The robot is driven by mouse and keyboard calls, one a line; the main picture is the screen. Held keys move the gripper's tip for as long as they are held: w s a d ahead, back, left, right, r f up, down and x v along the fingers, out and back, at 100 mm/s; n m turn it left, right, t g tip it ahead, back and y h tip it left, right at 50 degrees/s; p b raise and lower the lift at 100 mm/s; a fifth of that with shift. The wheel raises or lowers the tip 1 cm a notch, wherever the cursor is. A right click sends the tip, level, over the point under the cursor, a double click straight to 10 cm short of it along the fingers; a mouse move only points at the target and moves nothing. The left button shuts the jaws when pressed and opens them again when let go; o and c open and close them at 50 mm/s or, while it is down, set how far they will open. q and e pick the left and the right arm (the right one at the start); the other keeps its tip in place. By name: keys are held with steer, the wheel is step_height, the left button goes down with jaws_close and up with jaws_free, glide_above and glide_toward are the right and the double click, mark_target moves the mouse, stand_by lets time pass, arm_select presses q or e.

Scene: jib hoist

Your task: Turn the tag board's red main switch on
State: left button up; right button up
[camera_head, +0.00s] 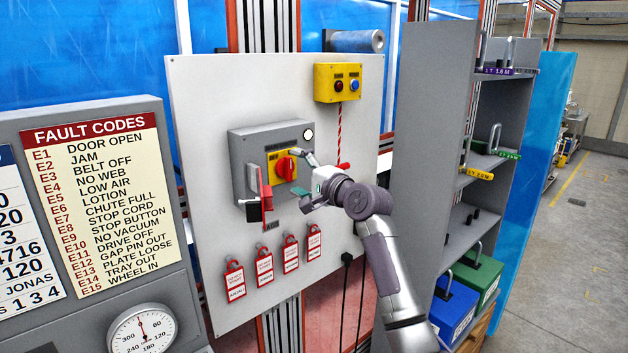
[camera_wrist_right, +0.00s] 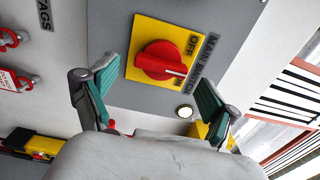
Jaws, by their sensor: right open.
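The red main switch (camera_head: 286,168) is a round knob on a yellow plate (camera_head: 273,163), on a grey box (camera_head: 249,140) fixed to the pale tag board (camera_head: 205,100). In the right wrist view the knob (camera_wrist_right: 160,60) shows a white pointer mark, with the word OFF printed on the plate near it. My right gripper (camera_head: 298,172) is open in front of the knob. In the wrist view its green-padded fingers stand on either side of the knob, apart from it, with nothing between them. My left gripper is out of view.
A red hasp with a black lock (camera_head: 254,211) hangs left of the knob. A round white lamp (camera_head: 308,134) sits above it. Several red tags (camera_head: 264,266) hang below. A yellow button box (camera_head: 338,83) is at upper right. A grey shelf (camera_head: 430,130) stands at right.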

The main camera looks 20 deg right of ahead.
steer(key=v, duration=1.1)
